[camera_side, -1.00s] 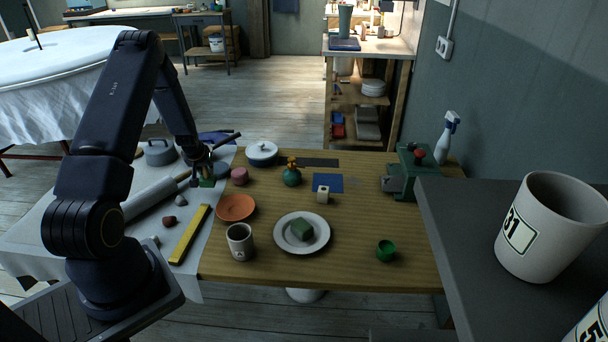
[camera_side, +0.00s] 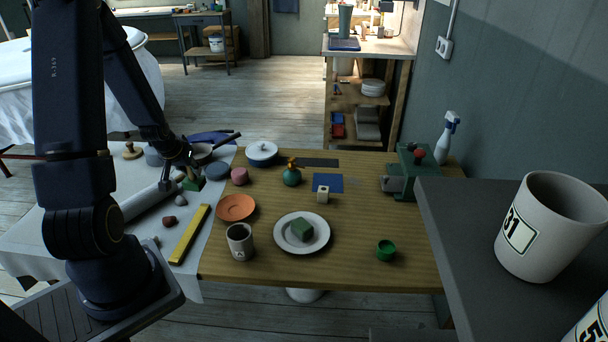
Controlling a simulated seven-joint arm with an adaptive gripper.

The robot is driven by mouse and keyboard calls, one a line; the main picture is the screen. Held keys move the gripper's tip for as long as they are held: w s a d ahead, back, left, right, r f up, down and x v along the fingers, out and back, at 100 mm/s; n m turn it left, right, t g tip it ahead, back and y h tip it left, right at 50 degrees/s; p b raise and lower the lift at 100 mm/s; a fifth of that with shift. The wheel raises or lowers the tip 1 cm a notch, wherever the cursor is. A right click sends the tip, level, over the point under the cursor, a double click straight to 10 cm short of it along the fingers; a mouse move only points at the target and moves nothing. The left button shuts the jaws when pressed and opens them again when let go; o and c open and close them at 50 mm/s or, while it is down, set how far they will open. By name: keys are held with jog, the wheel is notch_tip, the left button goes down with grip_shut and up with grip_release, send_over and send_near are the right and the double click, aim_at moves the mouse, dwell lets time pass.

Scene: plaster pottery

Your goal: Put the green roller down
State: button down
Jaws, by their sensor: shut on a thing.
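My gripper (camera_side: 183,171) is at the left of the work area, low over the pale cloth (camera_side: 226,173). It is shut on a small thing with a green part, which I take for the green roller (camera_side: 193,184). The green part shows just below and right of the fingers. The fingers and arm hide much of it. I cannot tell whether it touches the cloth.
A pale rolling pin (camera_side: 147,201) lies beside the gripper, with small stones (camera_side: 169,221) in front. A dark-handled pan (camera_side: 203,152) is behind. A pink piece (camera_side: 239,176) and orange dish (camera_side: 236,208) are to the right, a yellow bar (camera_side: 189,234) nearer.

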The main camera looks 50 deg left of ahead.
jog(key=w+d+m+t+h, duration=0.1)
jog(key=w+d+m+h, duration=0.35)
jog(key=w+d, duration=0.85)
jog(key=w+d+m+t+h, duration=0.1)
jog(key=w+d+m, duration=0.75)
jog(key=d, duration=0.85)
jog(key=shift+n, duration=0.5)
jog(key=shift+w+d+f, duration=0.15)
jog(key=shift+w+f, duration=2)
jog(key=shift+w, duration=0.35)
jog(key=shift+w+d+f, duration=0.1)
jog(key=shift+w+f, duration=2)
jog(key=shift+w, duration=0.35)
jog(key=shift+w+d+f, duration=0.15)
jog(key=shift+w+f, duration=2)
jog(key=shift+w, duration=0.35)
